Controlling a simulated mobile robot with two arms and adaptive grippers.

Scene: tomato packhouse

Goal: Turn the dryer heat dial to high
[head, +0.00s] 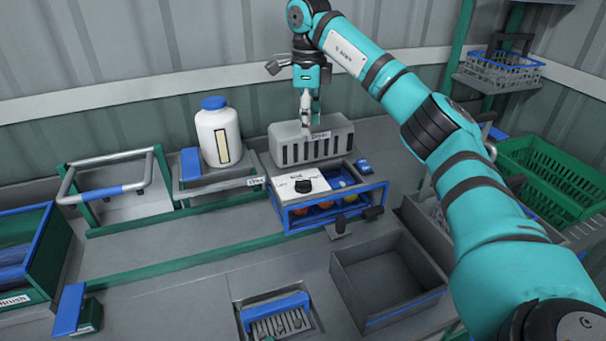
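The heat dial (303,186) is a small black knob on a white panel (318,182) with tiny printed marks. Its pointer direction is too small to read. The panel sits over a blue-framed tray (291,222) holding red and yellow items. Behind it stands the grey slotted dryer housing (335,143) with a small label. My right gripper (306,125) points down in front of the top of the housing in the picture, behind and above the dial, apart from it. Its fingers look narrow and close together; I cannot tell whether they are shut. My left gripper is not in view.
A white bottle with a blue cap (218,135) stands left of the dryer. A black handle (372,213) sticks out near the tray's right front. An empty grey bin (388,282) is in front. Green crates (555,178) are at right.

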